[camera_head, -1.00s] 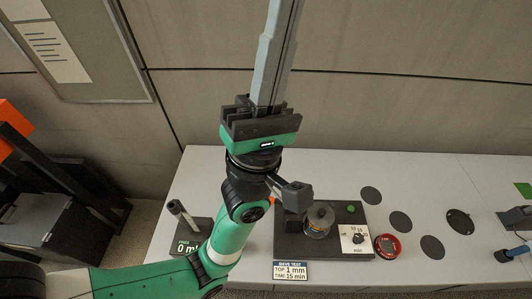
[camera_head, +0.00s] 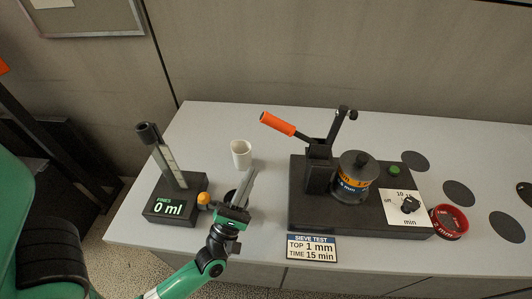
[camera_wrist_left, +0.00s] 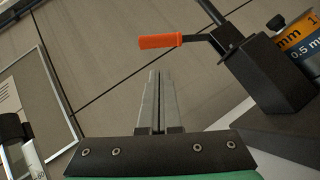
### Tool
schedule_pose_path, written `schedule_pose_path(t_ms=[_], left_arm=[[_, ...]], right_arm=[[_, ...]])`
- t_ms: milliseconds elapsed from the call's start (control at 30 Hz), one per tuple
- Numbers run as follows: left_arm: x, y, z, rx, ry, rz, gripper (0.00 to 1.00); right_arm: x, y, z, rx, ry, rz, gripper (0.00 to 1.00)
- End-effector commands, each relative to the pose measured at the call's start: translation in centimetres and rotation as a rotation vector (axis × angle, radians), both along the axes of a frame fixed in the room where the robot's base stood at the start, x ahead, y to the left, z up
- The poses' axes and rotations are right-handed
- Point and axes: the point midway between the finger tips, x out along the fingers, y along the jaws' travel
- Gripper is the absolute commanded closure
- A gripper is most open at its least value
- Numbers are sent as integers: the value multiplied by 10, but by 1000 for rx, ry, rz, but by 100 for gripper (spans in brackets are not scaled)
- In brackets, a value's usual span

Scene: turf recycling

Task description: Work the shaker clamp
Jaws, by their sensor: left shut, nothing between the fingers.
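The shaker (camera_head: 355,205) is a black base on the table with a clamp post (camera_head: 319,170) and an orange-handled clamp lever (camera_head: 277,124) that points up and left. A sieve stack (camera_head: 354,178) with orange and blue bands stands beside the post, and its lid shows on top. My left gripper (camera_head: 247,184) is shut and empty, left of the shaker and apart from the lever. In the left wrist view, the shut fingers (camera_wrist_left: 158,100) point up below the orange handle (camera_wrist_left: 161,41), and the clamp post (camera_wrist_left: 263,75) stands to the right. My right gripper is not in view.
A dial plate (camera_head: 403,207) and green button (camera_head: 394,170) sit on the shaker's right side. A red-rimmed sieve (camera_head: 449,222) and dark discs lie further right. A white cup (camera_head: 241,154) and a fines measuring stand (camera_head: 172,190) are at left. A sieve test sign (camera_head: 312,248) stands in front.

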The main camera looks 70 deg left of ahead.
Motion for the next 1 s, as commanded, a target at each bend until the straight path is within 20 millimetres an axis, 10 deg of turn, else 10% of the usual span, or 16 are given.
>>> schedule_pose_path(t_ms=[600,1000], left_arm=[[57,43,59,2,-4,0,100],[63,47,63,2,-1,-1,100]], right_arm=[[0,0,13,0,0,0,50],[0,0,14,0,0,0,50]])
